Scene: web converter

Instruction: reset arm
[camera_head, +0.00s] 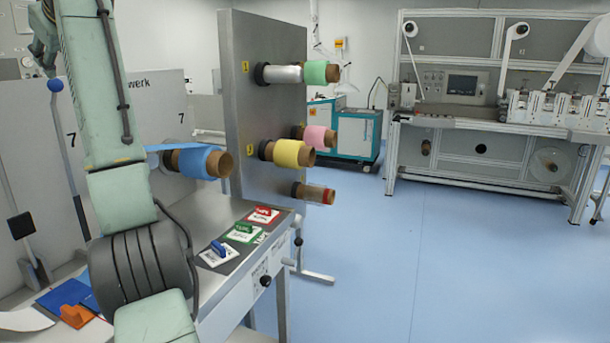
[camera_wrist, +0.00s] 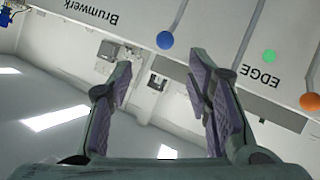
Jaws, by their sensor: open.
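My gripper (camera_wrist: 160,95) is open and empty in the wrist view, its two fingers wide apart with nothing between them. Beyond it are the wall, ceiling lights and a panel marked Brumwerk. In the head view my green-grey arm rises along the left side. The gripper itself cannot be clearly made out there; the upper end of the arm is cut off by the top edge.
A machine panel (camera_head: 238,100) carries blue (camera_head: 197,162), yellow (camera_head: 285,153), pink (camera_head: 314,137) and green (camera_head: 316,72) rolls close to my arm. A console (camera_head: 205,312) stands below. Blue floor (camera_head: 375,260) is free to the right, before a converter machine (camera_head: 470,155).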

